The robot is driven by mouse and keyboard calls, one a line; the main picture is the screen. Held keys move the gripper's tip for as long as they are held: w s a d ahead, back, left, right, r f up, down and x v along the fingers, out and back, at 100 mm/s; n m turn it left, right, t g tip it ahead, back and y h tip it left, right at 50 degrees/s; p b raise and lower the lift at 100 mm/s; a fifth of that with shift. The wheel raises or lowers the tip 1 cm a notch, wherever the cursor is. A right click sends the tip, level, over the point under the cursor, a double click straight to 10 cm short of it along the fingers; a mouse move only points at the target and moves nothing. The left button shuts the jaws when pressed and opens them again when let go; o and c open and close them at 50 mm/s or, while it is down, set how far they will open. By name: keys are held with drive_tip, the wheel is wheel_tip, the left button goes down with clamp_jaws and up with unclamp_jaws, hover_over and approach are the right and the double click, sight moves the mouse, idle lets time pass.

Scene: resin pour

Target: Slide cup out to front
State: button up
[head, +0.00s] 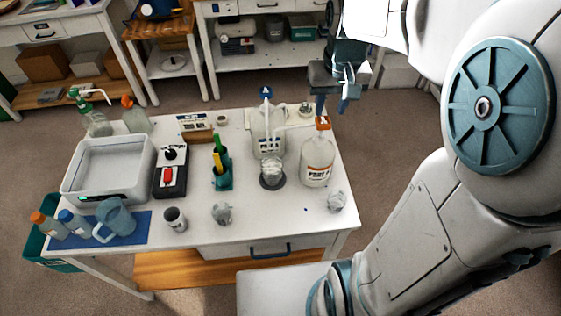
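A small clear or greyish cup (271,170) stands on a dark round plate (263,184) near the right of the white table. It sits in front of a translucent jug with a blue pump top marked A (268,145). A second jug with an orange pump top (318,165) stands just right of it. The spouts reach close above the cup. My gripper (332,103) hangs beyond the table's back right corner, behind the orange-topped jug and apart from the cup. Its two fingers point down with a gap between them, and nothing shows between them.
Crumpled pale lumps (222,212) (336,202) lie near the front edge of the table (270,219), with a dark-mouthed cup (175,219) farther left. A green holder (222,178) and a black box with a red switch (170,175) stand left. Tabletop directly before the plate is clear.

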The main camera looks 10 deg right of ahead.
drive_tip(key=s+a+f+t+b, duration=0.1)
drive_tip(key=s+f+t, duration=0.1)
drive_tip(key=s, duration=1.1)
drive_tip(key=shift+s+a+b, duration=0.15)
drive_tip(key=shift+a+b, duration=0.2)
